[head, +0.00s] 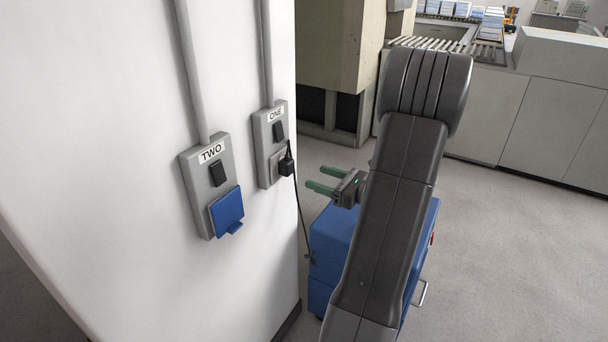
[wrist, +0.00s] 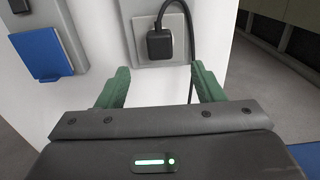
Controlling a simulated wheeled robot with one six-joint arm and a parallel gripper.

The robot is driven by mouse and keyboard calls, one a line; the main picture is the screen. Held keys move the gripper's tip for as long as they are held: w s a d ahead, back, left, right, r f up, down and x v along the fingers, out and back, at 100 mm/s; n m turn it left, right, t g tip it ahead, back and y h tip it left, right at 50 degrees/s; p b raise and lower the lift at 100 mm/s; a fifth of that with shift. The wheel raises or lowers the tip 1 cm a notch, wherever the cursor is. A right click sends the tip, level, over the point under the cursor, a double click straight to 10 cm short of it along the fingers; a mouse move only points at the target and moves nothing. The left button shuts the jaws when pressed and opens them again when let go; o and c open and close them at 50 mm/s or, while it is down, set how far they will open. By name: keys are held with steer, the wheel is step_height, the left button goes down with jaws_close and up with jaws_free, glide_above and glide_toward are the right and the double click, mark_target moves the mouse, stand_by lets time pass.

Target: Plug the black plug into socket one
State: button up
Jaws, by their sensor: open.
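The black plug (head: 287,164) sits at the lower outlet of socket one (head: 263,143), a grey panel labelled ONE with a black switch above the outlet. In the wrist view the plug (wrist: 159,44) is flush against the square grey outlet plate (wrist: 180,65), with its cable looping up and down the right side. My gripper (head: 316,188) is open and empty, its two green fingers pointing left at the wall, to the right of the plug and apart from it. In the wrist view my gripper (wrist: 160,80) has its fingers spread, with the plug ahead between them.
Socket two (head: 208,188), with a blue flap cover (head: 227,210), is to the left on the same white wall. A blue cabinet (head: 333,243) stands below my gripper; the plug's cable hangs down toward it. Grey floor lies open at right.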

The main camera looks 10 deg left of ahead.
mark_target(291, 168)
steer(key=shift+v, duration=2.1)
steer(key=p+x, duration=0.1)
steer(key=x, duration=1.2)
steer(key=shift+w+a, duration=0.1)
steer(key=shift+a, duration=0.3)
steer(key=shift+d, duration=0.1)
steer(key=b+v, duration=0.1)
steer(key=v, duration=1.3)
steer(key=p+x, duration=0.1)
steer(key=x, duration=1.3)
steer(key=shift+a, duration=0.2)
steer(key=v, duration=0.5)
steer(key=shift+d, duration=0.2)
steer(key=shift+v, duration=0.85)
